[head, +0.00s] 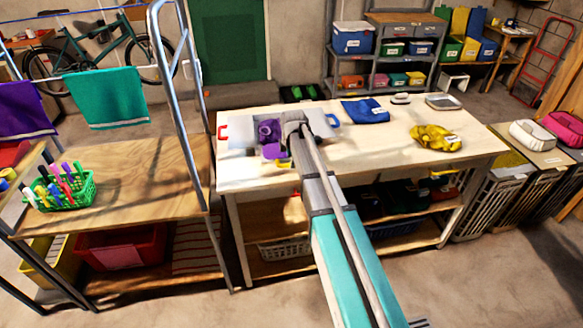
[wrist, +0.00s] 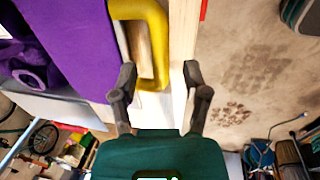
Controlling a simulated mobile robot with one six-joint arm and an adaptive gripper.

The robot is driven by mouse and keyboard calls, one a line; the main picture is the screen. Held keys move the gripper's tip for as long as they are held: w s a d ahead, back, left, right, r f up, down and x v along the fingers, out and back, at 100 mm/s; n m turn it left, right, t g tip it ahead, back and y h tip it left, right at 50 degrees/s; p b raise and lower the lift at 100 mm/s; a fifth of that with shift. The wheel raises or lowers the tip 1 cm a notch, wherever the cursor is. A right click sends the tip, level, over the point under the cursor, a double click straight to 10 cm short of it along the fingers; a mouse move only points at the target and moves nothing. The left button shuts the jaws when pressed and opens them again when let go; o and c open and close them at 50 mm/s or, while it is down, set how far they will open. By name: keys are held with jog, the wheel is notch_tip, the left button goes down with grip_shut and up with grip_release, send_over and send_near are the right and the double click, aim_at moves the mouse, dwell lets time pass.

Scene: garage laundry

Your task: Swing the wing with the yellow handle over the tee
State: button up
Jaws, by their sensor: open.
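A grey-white folding board (head: 240,138) lies on the table with a purple tee (head: 267,130) spread on it. The tee also fills the upper left of the wrist view (wrist: 75,45). The wing with the yellow handle (head: 283,163) lies flat at the board's near edge, with part of the tee (head: 273,151) on it. In the wrist view the yellow handle (wrist: 158,35) is a thick loop. My gripper (wrist: 159,69) is open and empty, its fingers on either side of the handle's lower end. Whether they touch it is unclear. My arm hides part of the board.
The board's red handle (head: 222,132) is on the left and its blue handle (head: 333,120) on the right. A blue folded cloth (head: 365,110) and a crumpled yellow cloth (head: 436,138) lie farther right on the table (head: 390,165). A metal post (head: 183,100) stands left of the table.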

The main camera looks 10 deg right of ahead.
jog(key=shift+w+f+b, duration=0.15)
jog(key=shift+f+b, duration=0.55)
jog(key=shift+f, duration=0.25)
grip_shut()
jog(key=shift+d, duration=0.1)
